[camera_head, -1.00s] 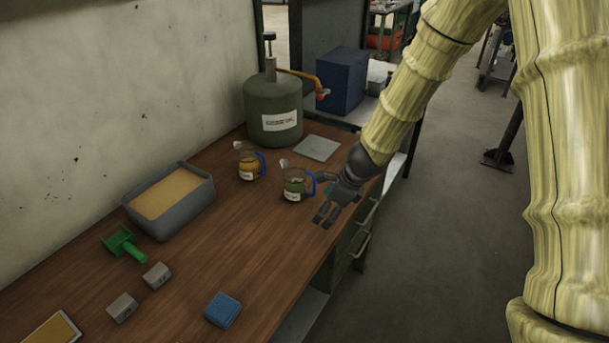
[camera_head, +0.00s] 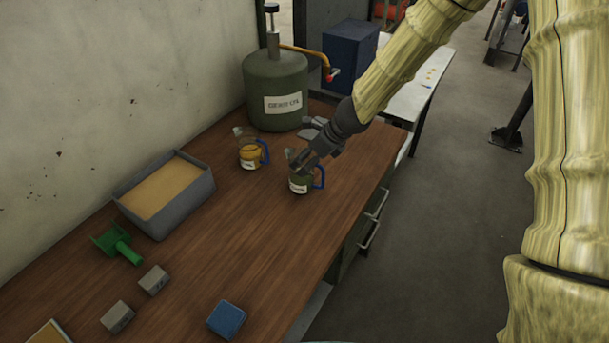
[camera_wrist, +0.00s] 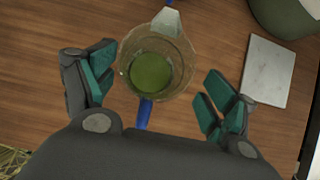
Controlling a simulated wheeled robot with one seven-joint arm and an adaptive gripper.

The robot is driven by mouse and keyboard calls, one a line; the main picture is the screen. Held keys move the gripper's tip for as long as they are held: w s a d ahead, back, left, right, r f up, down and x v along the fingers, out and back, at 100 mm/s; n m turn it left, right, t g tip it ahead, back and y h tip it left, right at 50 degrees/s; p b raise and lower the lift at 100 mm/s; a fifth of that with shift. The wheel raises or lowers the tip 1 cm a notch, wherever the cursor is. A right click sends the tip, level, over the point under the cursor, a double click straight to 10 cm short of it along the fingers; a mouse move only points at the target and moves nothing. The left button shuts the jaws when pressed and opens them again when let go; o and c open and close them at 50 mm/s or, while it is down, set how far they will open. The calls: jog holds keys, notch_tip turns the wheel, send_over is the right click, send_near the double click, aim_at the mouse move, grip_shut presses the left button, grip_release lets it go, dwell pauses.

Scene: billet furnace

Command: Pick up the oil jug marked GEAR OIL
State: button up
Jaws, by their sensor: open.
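A clear jug with green oil and a blue handle (camera_head: 300,184) stands upright on the wooden bench. A clear jug with amber oil and a blue handle (camera_head: 250,154) stands to its left and a little farther back. Both have white labels too small to read. My gripper (camera_head: 300,161) is over the green-oil jug and hides part of its top. In the wrist view, this jug (camera_wrist: 153,72) is seen from above between the open fingers of my gripper (camera_wrist: 155,82), with gaps on both sides. Its blue handle (camera_wrist: 144,114) points towards the palm.
A green tank (camera_head: 276,92) stands behind the jugs; a grey plate (camera_wrist: 268,71) lies beside it. A grey bin (camera_head: 165,225), green scoop (camera_head: 117,244), two grey blocks (camera_head: 153,280) and a blue block (camera_head: 227,319) are nearer. The bench middle is clear.

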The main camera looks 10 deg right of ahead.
jog(key=x, duration=0.1)
jog(key=b+x, duration=0.1)
jog(key=x, duration=0.2)
jog(key=shift+s+a+f, duration=0.1)
jog(key=shift+a+f, duration=0.1)
jog(key=shift+f, duration=0.2)
jog(key=shift+a+f, duration=0.1)
jog(key=shift+a, duration=0.2)
jog(key=shift+d, duration=0.1)
jog(key=shift+c, duration=1)
jog(key=c, duration=1)
